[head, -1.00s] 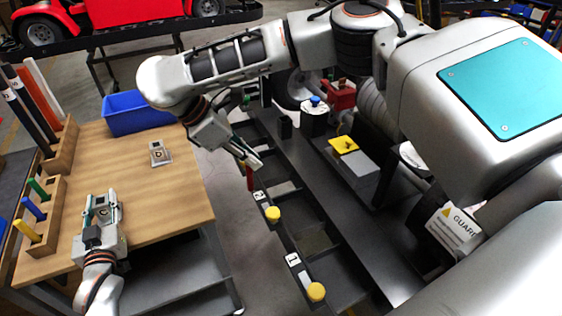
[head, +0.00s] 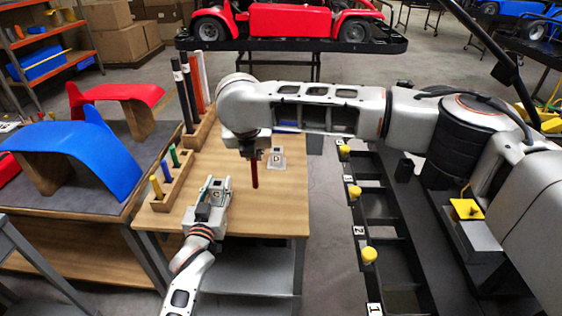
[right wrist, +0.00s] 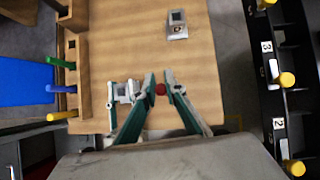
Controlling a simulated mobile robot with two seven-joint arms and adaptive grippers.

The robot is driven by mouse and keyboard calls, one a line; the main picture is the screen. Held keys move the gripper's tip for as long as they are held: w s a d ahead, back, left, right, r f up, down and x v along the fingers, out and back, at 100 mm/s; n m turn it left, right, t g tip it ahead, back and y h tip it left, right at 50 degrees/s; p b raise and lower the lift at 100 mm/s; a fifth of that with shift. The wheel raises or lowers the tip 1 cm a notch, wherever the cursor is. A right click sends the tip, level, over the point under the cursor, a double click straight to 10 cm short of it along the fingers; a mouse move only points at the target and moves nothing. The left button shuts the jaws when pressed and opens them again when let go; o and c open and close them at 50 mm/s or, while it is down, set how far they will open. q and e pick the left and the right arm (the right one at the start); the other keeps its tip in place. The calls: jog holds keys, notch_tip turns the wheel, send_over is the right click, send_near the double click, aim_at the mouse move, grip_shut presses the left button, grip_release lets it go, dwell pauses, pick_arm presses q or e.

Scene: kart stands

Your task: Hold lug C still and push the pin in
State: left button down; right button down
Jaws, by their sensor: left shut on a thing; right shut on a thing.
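My left gripper (head: 212,188) is low over the near part of the wooden table, shut on lug C, which is mostly hidden between its fingers; a grey bit of lug C (right wrist: 123,92) shows in the right wrist view. My right gripper (head: 254,152) points down above the table, shut on a red pin (head: 255,172). The pin hangs upright, to the right of the left gripper and apart from it. In the right wrist view the pin's round red end (right wrist: 161,89) shows between my right gripper's fingertips (right wrist: 161,84).
Another grey lug (head: 276,158), its label looking like D, lies farther back on the table (head: 270,212). Wooden racks with green, blue and yellow pins (head: 156,187) and dark rods line the left edge. A black frame with numbered yellow knobs (head: 369,256) stands right, across a gap.

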jog(key=a+r+n+g+y, duration=0.1)
jog(key=a+n+y, duration=0.1)
jog(key=a+n, duration=0.2)
jog(key=w+a+r+n+y, duration=0.1)
jog(key=a+n+y, duration=0.1)
jog(key=a+n, duration=0.2)
jog(key=a, duration=0.3)
jog(key=shift+w+a+r+g, duration=0.3)
jog(key=shift+r+g, duration=0.05)
jog(key=shift+g, duration=0.05)
jog(key=shift+f, duration=0.15)
notch_tip(320, 180, down, 7)
dwell(1.0)
dwell(0.4)
jog(key=c, duration=2)
grip_release()
jog(key=v, duration=1.2)
jog(key=shift+d+f, duration=0.1)
